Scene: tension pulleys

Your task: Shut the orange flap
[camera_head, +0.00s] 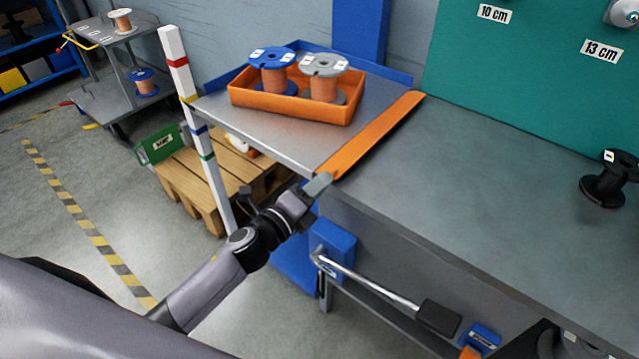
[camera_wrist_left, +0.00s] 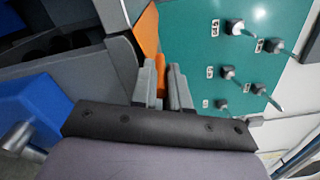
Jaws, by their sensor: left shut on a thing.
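The orange flap (camera_head: 375,132) is a long narrow strip lying between the grey tray shelf and the grey workbench top in the head view. Its near end is at my left gripper (camera_head: 316,187). In the left wrist view the orange flap (camera_wrist_left: 147,32) shows beyond the fingers, and some orange shows between them. My left gripper (camera_wrist_left: 168,88) is shut on the near end of the flap, and the fingers hide part of that end. My right gripper does not show in either view.
An orange bin (camera_head: 290,113) with two copper spools stands on the shelf, left of the flap. A striped white post (camera_head: 200,130) stands left of my left arm. A lever with a black grip (camera_head: 438,318) sticks out below the bench. The bench top (camera_head: 470,185) is mostly clear.

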